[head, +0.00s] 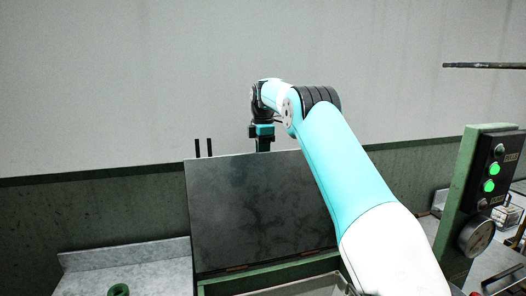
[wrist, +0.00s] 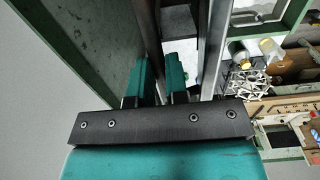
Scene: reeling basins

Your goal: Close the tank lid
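The tank lid (head: 255,210) is a dark grey metal plate. It stands raised and steep along the green-framed tank opening (head: 272,275) in the head view. Two short black posts (head: 203,148) rise above its top left edge. My gripper is at the lid's top edge in the head view, its fingers hidden behind the plate. In the wrist view my gripper (wrist: 160,85) has two teal fingers a little apart, with a dark bar or edge running close between them. Whether they touch or clamp it is unclear.
A green control post (head: 470,195) with two lit green buttons and a gauge stands at the right. A grey ledge (head: 125,268) lies at the left. A wall (head: 150,80) is behind. The wrist view shows cluttered goods (wrist: 255,65) at the right.

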